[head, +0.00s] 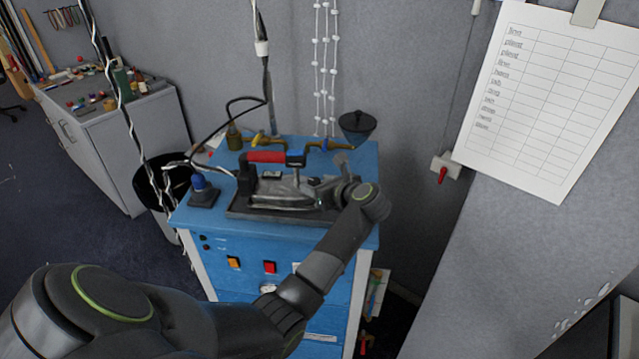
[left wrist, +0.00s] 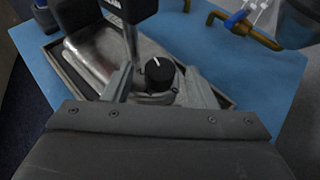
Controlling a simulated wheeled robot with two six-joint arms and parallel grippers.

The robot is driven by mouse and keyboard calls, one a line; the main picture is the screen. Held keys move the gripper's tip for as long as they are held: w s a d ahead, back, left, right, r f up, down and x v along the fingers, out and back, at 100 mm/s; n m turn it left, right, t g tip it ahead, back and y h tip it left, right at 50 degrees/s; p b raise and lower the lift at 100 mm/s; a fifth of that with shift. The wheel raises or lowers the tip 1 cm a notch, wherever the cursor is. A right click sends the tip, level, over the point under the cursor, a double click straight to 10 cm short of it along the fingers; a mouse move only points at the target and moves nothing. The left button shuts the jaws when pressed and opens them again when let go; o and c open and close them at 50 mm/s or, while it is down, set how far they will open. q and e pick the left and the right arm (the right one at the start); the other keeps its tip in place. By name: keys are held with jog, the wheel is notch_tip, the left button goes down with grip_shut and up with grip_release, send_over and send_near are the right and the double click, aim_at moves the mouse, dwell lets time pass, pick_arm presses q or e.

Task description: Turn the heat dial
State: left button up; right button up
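The heat dial (left wrist: 160,74) is a black round knob with a white pointer mark, on the metal iron (left wrist: 92,52). In the head view the iron (head: 290,186), with a red handle (head: 266,156), lies on a dark tray on the blue cabinet; I cannot make out the dial there. My left gripper (head: 330,187) is at the iron's right end. In the left wrist view my left gripper (left wrist: 160,84) is open, one finger on each side of the dial, with gaps showing between fingers and knob. My right gripper is not in view.
The blue cabinet (head: 230,247) has brass pipes (head: 268,141) at the back and a dark funnel (head: 357,125) at back right. Cables hang nearby. A grey wall rises behind.

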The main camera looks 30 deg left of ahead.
pick_arm(q)
jog(key=c, duration=0.9)
jog(key=shift+s+a+m+t+h+p, duration=0.15)
jog(key=shift+m+t+h+p, duration=0.1)
jog(key=shift+m+t, duration=0.25)
jog(key=shift+s+m+t+h+p, duration=0.1)
jog(key=shift+m+t+h, duration=0.15)
jog(key=shift+m+t, duration=0.2)
jog(key=shift+s+a+r+m+t+h+p, duration=0.15)
jog(key=shift+m+t+h+p, duration=0.35)
jog(key=shift+m+t, duration=0.3)
jog(key=shift+s+a+m+t+h+p, duration=0.1)
jog(key=shift+s+m+t+h+p, duration=0.05)
jog(key=shift+m+t+h+p, duration=0.9)
jog(key=shift+a+m+t+h, duration=0.1)
jog(key=shift+m+t+h, duration=0.5)
jog(key=shift+m, duration=0.3)
